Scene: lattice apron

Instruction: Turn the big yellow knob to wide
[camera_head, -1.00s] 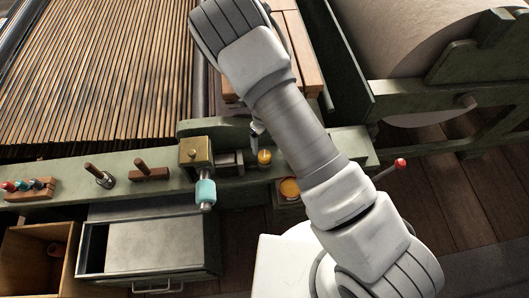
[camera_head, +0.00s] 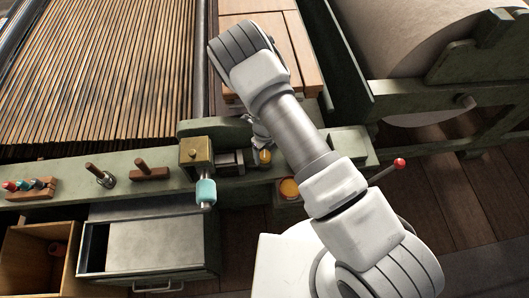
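The big yellow knob (camera_head: 289,188) sits low on the green frame, just left of my arm. It is round and orange-yellow, and my arm passes close to its right side. Any setting marks on it are too small to read. A smaller yellow knob (camera_head: 265,157) stands above and left of it on the green rail. My gripper (camera_head: 262,142) points down beside the smaller knob, partly hidden by my own arm. I cannot tell whether its fingers are open or touch that knob.
A brass box with a teal-handled crank (camera_head: 206,192) stands left of the knobs. A red-tipped lever (camera_head: 399,164) sticks out at the right. A grey drawer (camera_head: 150,240) and a wooden bin (camera_head: 25,262) are below left. A large roll (camera_head: 420,40) fills the upper right.

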